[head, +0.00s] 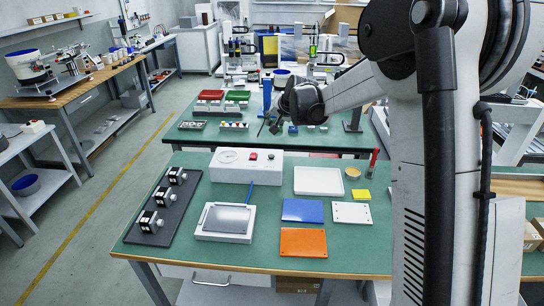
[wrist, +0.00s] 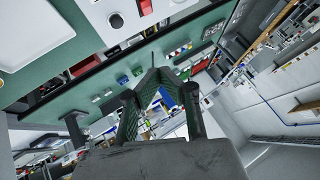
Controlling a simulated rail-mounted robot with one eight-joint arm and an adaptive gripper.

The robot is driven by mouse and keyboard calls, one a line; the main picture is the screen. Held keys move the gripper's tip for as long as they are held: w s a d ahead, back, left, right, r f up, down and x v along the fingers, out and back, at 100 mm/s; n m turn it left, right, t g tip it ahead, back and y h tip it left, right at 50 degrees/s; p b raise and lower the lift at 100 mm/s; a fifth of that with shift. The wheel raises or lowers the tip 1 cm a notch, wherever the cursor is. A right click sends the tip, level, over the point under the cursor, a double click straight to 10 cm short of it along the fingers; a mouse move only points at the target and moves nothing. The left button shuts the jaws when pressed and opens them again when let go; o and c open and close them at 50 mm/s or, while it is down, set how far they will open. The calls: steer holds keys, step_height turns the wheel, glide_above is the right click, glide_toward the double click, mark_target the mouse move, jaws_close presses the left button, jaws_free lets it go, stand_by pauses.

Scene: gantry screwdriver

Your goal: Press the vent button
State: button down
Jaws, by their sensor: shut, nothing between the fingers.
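A white control box (head: 217,173) stands at the back of the near green table. Its top has a round gauge (head: 228,156), a red button or switch (head: 253,155) and a dark knob (head: 271,156). I cannot read any label, so which one is the vent button is unclear. In the wrist view the red part (wrist: 146,7) and the knob (wrist: 115,22) show at the top edge. My gripper (head: 265,130) is shut and empty, behind and above the box, apart from it. Its fingers (wrist: 154,76) meet at the tips in the wrist view.
A framed grey panel (head: 227,218) lies before the box, with a blue hose between. A black rack (head: 160,217), white tray (head: 319,181), blue plate (head: 303,210) and orange plate (head: 303,242) lie around. Behind is a second green table (head: 190,134) with trays and small parts.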

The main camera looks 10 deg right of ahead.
steer(key=m, duration=0.1)
glide_above(272, 156)
step_height(272, 156, down, 7)
steer(key=shift+f+b, duration=0.2)
steer(key=shift+b, duration=0.1)
step_height(272, 156, down, 8)
steer(key=b, duration=0.3)
steer(key=shift+r+b, duration=0.15)
steer(key=shift+b, duration=0.25)
steer(key=shift+f+b, duration=0.3)
steer(key=shift+f, duration=0.15)
steer(key=shift+f, duration=0.15)
stand_by(0.7)
steer(key=shift+f+b, duration=0.3)
steer(key=shift+b, duration=0.15)
